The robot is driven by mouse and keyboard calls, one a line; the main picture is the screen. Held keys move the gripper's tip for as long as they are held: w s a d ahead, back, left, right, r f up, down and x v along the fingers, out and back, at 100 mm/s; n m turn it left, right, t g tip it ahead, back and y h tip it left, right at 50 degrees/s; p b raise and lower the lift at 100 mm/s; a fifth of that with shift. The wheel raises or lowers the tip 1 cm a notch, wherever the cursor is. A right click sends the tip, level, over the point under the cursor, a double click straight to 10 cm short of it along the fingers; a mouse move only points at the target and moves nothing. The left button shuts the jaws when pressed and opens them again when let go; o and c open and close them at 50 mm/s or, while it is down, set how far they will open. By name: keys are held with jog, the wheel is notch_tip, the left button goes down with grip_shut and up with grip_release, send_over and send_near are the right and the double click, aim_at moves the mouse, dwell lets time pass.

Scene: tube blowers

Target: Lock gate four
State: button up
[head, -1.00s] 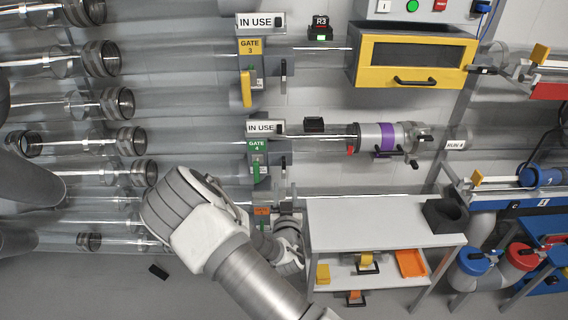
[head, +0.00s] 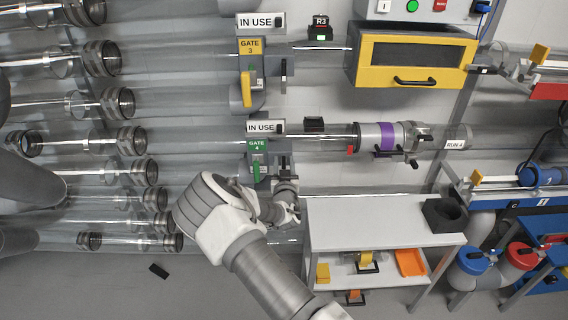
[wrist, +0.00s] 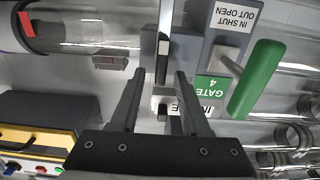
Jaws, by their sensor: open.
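Gate four has a green label (head: 257,146) below an IN USE sign (head: 262,127). Its green handle (head: 256,170) hangs under the label. In the wrist view the green handle (wrist: 257,78) is at the right, beside a plate reading IN SHUT OUT OPEN (wrist: 234,18); the gate label (wrist: 210,88) is upside down. A slim black-and-white lever (wrist: 163,48) on the gate stands just beyond and between my fingertips. My gripper (wrist: 160,74) is open and empty, facing the gate. I cannot tell whether it touches the lever. In the head view my wrist partly hides the gate's lower part.
Gate three with a yellow handle (head: 246,88) is above. A clear tube with a purple band (head: 388,137) runs right from gate four. A grey table (head: 375,220) carrying a dark block (head: 444,215) stands at the lower right. Several clear tubes fill the left.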

jog(key=shift+c, duration=0.3)
grip_shut()
dwell(1.1)
